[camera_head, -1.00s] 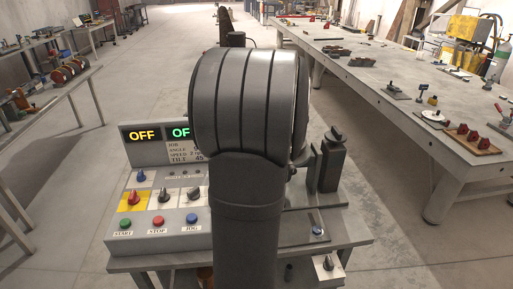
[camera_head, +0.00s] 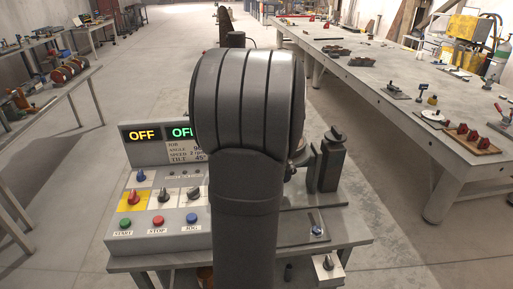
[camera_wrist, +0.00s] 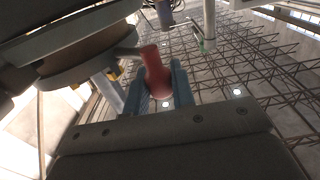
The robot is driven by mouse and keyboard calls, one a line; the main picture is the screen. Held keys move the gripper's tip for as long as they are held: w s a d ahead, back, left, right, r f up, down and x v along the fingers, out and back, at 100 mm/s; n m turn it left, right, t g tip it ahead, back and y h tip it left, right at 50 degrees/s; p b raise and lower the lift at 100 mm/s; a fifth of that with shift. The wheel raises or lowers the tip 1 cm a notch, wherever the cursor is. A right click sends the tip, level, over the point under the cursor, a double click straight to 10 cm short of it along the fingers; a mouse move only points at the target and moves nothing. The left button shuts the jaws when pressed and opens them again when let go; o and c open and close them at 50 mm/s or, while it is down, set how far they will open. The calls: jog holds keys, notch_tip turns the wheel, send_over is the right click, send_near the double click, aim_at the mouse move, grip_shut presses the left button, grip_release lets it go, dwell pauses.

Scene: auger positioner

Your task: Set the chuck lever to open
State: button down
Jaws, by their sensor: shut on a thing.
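A red handle (camera_wrist: 156,72), which looks like the grip of the chuck lever, shows in the wrist view. My gripper (camera_wrist: 160,82) has one blue-grey finger on each side of the handle and is shut on it. A large dark round part (camera_wrist: 85,45) lies left of the handle, and a grey bar runs from there towards the handle. In the head view my own arm hides the gripper, the lever and most of the positioner. Which setting the lever is at cannot be told.
A grey control box (camera_head: 120,240) with coloured buttons and knobs stands left of my arm. Its two displays (camera_head: 143,135) show OFF and a partly covered green word. A dark upright clamp (camera_head: 328,165) stands to the right. A long workbench (camera_head: 400,140) is farther right, with open floor between.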

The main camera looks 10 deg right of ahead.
jog(key=w+m+h, duration=0.1)
jog(key=h, duration=0.1)
jog(key=w+a+m+g+h, duration=0.1)
jog(key=w+m+h, duration=0.1)
jog(key=w+a+m+h, duration=0.1)
jog(key=w+h, duration=0.1)
jog(key=h, duration=0.1)
jog(key=shift+a+m+g, duration=0.15)
jog(key=shift+m+g, duration=0.15)
jog(key=shift+m, duration=0.1)
jog(key=shift+w+m+g+h, duration=0.9)
jog(key=shift+w+m+h, duration=0.3)
jog(key=shift+h, duration=0.4)
jog(key=shift+w+m+g+h, duration=0.8)
jog(key=shift+w+g+h, duration=0.1)
jog(key=shift+w+h, duration=0.15)
jog(key=shift+r, duration=0.1)
jog(key=c, duration=1.3)
grip_release()
jog(key=shift+o, duration=0.2)
